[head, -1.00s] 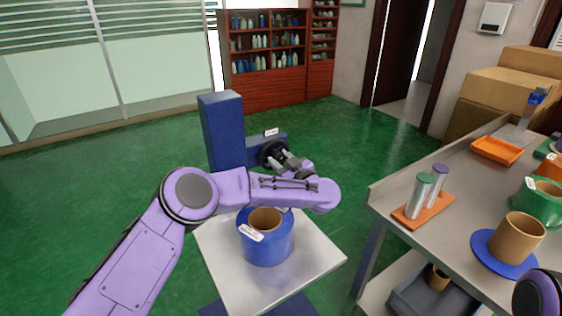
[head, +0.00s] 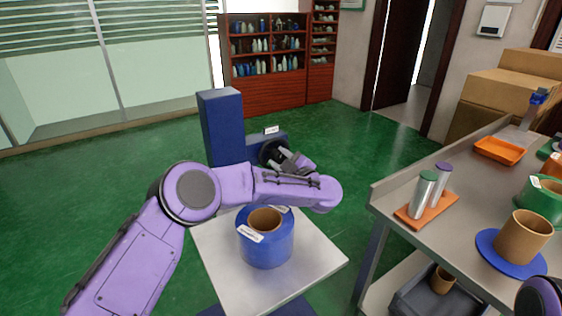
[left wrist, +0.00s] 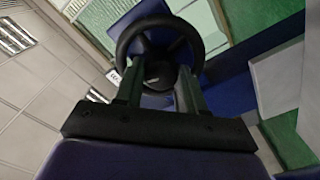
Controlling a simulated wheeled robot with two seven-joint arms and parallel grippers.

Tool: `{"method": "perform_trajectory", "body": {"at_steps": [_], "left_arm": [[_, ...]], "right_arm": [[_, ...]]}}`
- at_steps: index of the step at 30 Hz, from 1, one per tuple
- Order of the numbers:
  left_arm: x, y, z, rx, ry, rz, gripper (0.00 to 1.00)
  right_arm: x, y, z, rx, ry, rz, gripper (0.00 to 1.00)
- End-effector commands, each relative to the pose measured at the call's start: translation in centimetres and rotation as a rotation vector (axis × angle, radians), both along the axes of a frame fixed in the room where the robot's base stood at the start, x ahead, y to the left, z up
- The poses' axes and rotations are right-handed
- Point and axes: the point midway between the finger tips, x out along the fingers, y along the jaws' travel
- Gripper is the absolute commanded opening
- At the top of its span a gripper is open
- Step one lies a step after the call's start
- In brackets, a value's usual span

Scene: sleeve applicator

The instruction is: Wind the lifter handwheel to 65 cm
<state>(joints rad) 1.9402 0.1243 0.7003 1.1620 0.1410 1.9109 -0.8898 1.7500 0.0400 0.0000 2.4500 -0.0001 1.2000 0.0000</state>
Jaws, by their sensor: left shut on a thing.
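The lifter (head: 222,130) is a blue column with a blue side arm, and a pale square platform (head: 222,262) in front of it. Its black handwheel (head: 270,154) sits on the side arm, partly hidden by my left gripper (head: 284,166). In the left wrist view, the handwheel (left wrist: 125,45) stands at the far end of the left gripper's fingers (left wrist: 158,95), which are shut on it. A blue roll with a tan core (head: 266,240) stands upright on the platform. No height scale can be read. My right gripper is not in view.
A grey workbench (head: 420,243) stands on the right, holding two metal cylinders on an orange base (head: 424,208), a tan core on a blue disc (head: 524,236) and an orange tray (head: 498,150). Cardboard boxes (head: 492,92) are stacked behind it. Green floor is clear on the left.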

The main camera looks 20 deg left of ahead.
Motion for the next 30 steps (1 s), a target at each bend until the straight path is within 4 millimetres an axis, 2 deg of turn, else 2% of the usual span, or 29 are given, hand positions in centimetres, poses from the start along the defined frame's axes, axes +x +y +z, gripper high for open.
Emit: {"method": "perform_trajectory", "body": {"at_steps": [13,14,15,16,25,30], "left_arm": [[0.0,0.0,0.0,-0.009,-0.009,0.001,0.09],[0.0,0.0,0.0,-0.009,-0.008,0.001,0.46],[0.0,0.0,0.0,-0.008,-0.009,0.000,0.59],[0.0,0.0,0.0,-0.008,-0.008,0.000,0.65],[-0.1,-0.2,0.0,-0.007,-0.008,-0.001,0.65],[-1.8,-2.5,0.0,-0.004,-0.009,-0.005,0.65]], "right_arm": [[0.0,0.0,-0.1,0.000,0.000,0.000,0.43],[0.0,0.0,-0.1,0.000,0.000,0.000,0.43],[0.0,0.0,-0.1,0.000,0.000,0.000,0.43],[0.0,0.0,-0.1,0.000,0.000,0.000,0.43],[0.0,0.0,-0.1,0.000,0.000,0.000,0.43],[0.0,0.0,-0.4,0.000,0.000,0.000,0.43]]}}
